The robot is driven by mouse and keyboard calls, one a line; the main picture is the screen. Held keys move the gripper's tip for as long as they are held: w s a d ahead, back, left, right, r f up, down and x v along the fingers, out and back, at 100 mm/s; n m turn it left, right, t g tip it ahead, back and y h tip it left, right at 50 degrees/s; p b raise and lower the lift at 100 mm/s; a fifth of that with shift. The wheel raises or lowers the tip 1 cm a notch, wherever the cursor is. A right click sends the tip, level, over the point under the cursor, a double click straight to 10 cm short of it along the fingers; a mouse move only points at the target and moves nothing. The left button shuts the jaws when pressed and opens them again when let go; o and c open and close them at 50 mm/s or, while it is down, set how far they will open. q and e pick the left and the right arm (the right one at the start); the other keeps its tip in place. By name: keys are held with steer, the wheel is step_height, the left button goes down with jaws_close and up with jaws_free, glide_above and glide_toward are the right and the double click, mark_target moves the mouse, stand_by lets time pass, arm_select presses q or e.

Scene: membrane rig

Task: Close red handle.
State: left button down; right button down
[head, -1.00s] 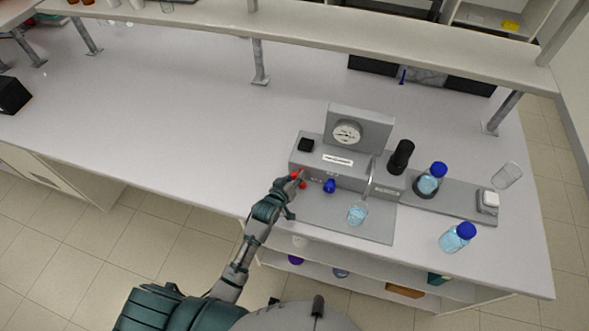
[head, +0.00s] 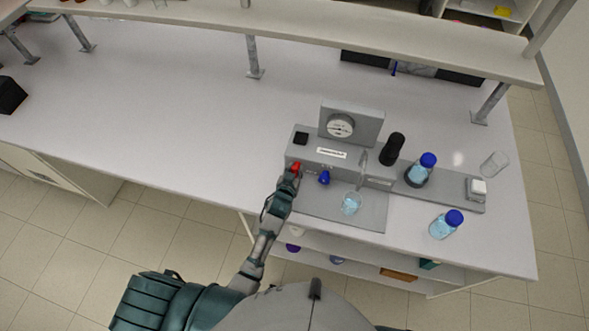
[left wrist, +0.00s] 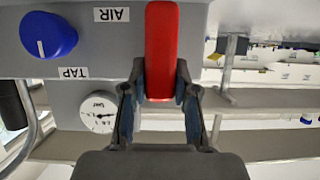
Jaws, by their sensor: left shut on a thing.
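The red handle (head: 296,168) sits on the front left of the grey rig (head: 333,159). In the left wrist view the red handle (left wrist: 161,48) is a long bar beside the AIR label, its end between my fingers. My left gripper (head: 292,175) is at the handle in the head view. In the left wrist view my left gripper (left wrist: 160,90) is shut on the red handle, a finger on each side. The blue knob (head: 324,178) is just right of it; it also shows by the TAP label in the left wrist view (left wrist: 48,35). My right gripper is not in view.
A gauge (head: 341,125) stands on the rig's back. A beaker of blue liquid (head: 351,203) stands on the rig's base plate. The bench (head: 180,130) left of the rig is clear.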

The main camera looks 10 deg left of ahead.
arm_select(q)
steer(key=shift+f, duration=0.1)
steer(key=c, duration=0.9)
jaws_free()
steer(key=shift+d, duration=0.1)
steer(key=v, duration=1.2)
